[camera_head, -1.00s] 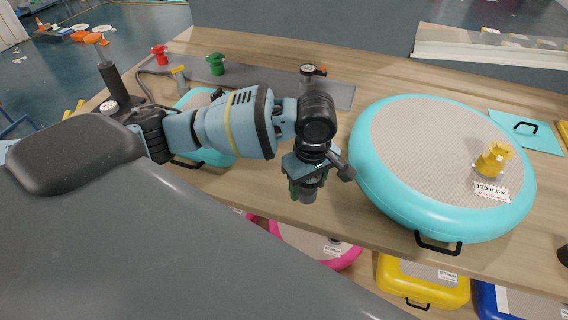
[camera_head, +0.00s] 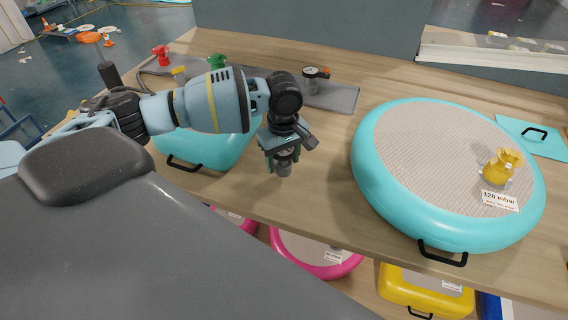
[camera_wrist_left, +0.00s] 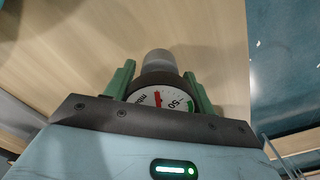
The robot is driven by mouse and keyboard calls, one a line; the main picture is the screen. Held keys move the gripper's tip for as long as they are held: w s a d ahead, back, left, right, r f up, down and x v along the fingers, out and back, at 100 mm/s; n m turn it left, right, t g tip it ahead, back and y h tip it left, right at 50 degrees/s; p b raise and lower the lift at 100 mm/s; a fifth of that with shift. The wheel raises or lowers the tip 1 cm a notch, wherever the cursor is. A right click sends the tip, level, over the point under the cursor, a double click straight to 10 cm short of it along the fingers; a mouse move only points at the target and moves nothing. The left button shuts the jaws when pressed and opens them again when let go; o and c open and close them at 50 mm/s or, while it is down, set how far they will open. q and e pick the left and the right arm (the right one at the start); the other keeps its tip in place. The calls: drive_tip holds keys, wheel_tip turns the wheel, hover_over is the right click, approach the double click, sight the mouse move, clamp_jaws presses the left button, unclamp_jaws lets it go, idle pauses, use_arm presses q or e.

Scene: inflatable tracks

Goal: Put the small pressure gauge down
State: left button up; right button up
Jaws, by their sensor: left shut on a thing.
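My left gripper (camera_head: 283,160) is shut on the small pressure gauge (camera_head: 284,169), a dark body with a grey lower end. The gripper points down over the wooden table (camera_head: 320,190), between the two turquoise inflatables. In the left wrist view the green fingers (camera_wrist_left: 160,85) stand on both sides of the gauge (camera_wrist_left: 163,98). Its white dial with a red needle and green mark faces the camera there. I cannot tell whether its lower end touches the wood. My right gripper is not in view.
A round turquoise inflatable (camera_head: 430,150) with a yellow valve piece (camera_head: 500,165) lies right. Another turquoise inflatable (camera_head: 205,150) lies left beneath my arm. A grey mat (camera_head: 335,97) behind holds another gauge (camera_head: 312,78) and a green fitting (camera_head: 217,61). Bare wood surrounds the held gauge.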

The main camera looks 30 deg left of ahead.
use_arm(q)
wheel_tip(320, 180, down, 2)
drive_tip(key=shift+f, duration=0.1)
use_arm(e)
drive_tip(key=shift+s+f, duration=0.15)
use_arm(q)
drive_tip(key=shift+f, duration=0.1)
drive_tip(key=o, duration=1.1)
drive_tip(key=shift+c, duration=0.2)
wheel_tip(320, 180, up, 11)
drive_tip(key=shift+d+p, duration=0.1)
drive_tip(key=shift+p, duration=0.5)
drive_tip(key=shift+r, duration=0.6)
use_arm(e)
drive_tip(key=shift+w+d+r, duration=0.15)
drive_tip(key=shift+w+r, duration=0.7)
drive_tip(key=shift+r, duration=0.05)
